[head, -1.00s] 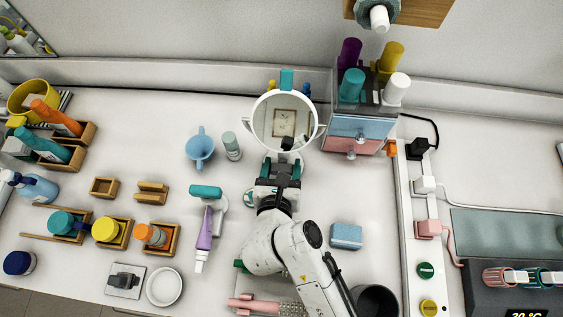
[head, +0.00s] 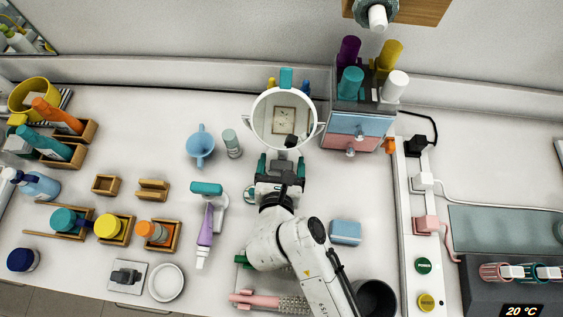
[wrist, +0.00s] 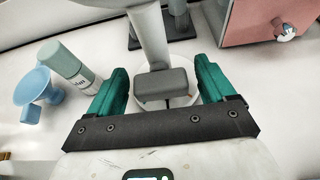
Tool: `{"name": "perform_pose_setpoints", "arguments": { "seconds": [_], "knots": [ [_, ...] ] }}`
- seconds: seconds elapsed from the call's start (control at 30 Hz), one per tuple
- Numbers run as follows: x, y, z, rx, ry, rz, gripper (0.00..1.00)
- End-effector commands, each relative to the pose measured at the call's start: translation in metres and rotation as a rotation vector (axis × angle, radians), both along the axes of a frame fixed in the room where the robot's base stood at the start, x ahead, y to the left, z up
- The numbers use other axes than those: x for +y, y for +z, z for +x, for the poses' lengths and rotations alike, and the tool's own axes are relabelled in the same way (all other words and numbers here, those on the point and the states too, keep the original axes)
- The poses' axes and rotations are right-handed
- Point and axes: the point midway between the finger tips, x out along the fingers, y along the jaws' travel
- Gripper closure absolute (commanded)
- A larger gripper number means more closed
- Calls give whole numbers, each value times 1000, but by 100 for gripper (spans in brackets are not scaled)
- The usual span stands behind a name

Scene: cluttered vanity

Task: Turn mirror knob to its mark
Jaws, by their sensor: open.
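The round mirror (head: 283,119) stands upright near the back of the counter on its grey stand. In the wrist view, the stand's post (wrist: 148,35) rises behind a grey block-shaped knob (wrist: 162,84) above a round pale base. My gripper (head: 281,163) is in front of the mirror's foot. In the wrist view my open gripper (wrist: 168,78) has one teal finger on each side of the knob, with visible gaps. A small orange fleck shows by the knob's right side; I cannot tell whether it is the mark. The head view hides the knob behind my gripper.
A drawer unit (head: 357,132) with tumblers on top stands close on the right. A blue box (head: 345,232) lies right of my arm.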

Motion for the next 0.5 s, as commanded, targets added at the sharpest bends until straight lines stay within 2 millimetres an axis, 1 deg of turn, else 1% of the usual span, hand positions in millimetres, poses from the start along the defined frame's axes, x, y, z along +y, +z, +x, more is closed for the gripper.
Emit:
{"name": "perform_pose_setpoints", "arguments": {
  "seconds": [0.17, 0.27, 0.37, 0.5],
  "knots": [
    [0, 0, -1, 0, 0, -1, 17],
    [0, 1, -8, 2, 0, -1, 17],
    [1, 7, -22, 3, 1, 1, 17],
    [2, 17, -48, 3, 2, 2, 17]
  ]
}}
